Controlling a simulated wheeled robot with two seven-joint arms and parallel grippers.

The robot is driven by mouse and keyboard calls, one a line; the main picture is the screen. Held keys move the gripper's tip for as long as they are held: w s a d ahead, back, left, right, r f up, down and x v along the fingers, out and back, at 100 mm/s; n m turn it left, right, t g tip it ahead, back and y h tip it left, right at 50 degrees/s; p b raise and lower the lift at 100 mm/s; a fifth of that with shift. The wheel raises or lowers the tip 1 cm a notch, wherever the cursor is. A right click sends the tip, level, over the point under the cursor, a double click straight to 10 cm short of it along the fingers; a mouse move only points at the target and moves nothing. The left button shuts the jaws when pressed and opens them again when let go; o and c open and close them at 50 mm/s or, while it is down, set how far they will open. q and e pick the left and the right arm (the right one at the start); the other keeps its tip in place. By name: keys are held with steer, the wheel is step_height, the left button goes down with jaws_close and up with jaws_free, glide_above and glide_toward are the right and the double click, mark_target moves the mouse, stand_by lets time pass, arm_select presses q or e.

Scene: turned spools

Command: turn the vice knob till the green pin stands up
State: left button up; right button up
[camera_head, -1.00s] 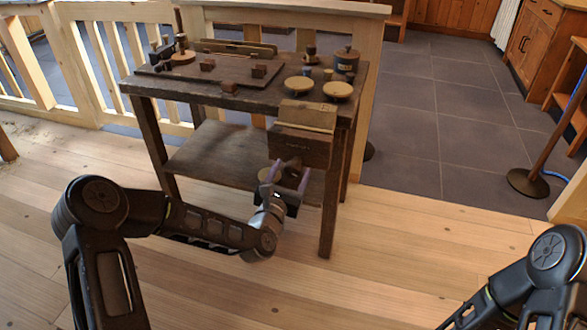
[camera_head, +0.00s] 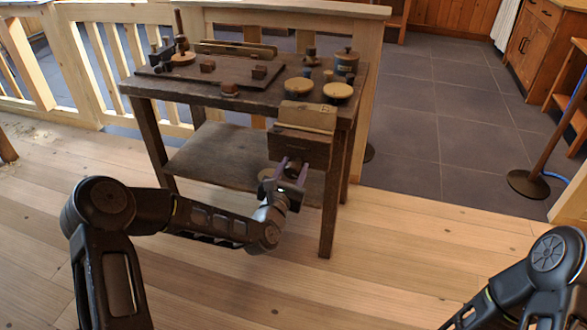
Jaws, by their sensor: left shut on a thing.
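The vice is on the front right of the dark workbench, with a pale wooden block (camera_head: 308,116) above its dark front jaw (camera_head: 303,146). My left gripper (camera_head: 292,167) is in front of and just below that jaw, its purple-edged fingers pointing up and away at the vice. It is shut on the vice knob, which is mostly hidden between the fingers. I cannot make out a green pin at this size. My right arm (camera_head: 545,270) shows at the lower right; its gripper is out of view.
The workbench (camera_head: 250,97) carries a dark board, small blocks, round yellowish discs (camera_head: 338,91) and a lidded pot (camera_head: 346,60). A lower shelf (camera_head: 215,150) is behind my left forearm. A bench leg (camera_head: 326,215) stands right of my gripper. The floor in front is clear.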

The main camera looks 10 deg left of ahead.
arm_select(q)
steer(key=c, duration=0.4)
steer(key=shift+m, duration=0.3)
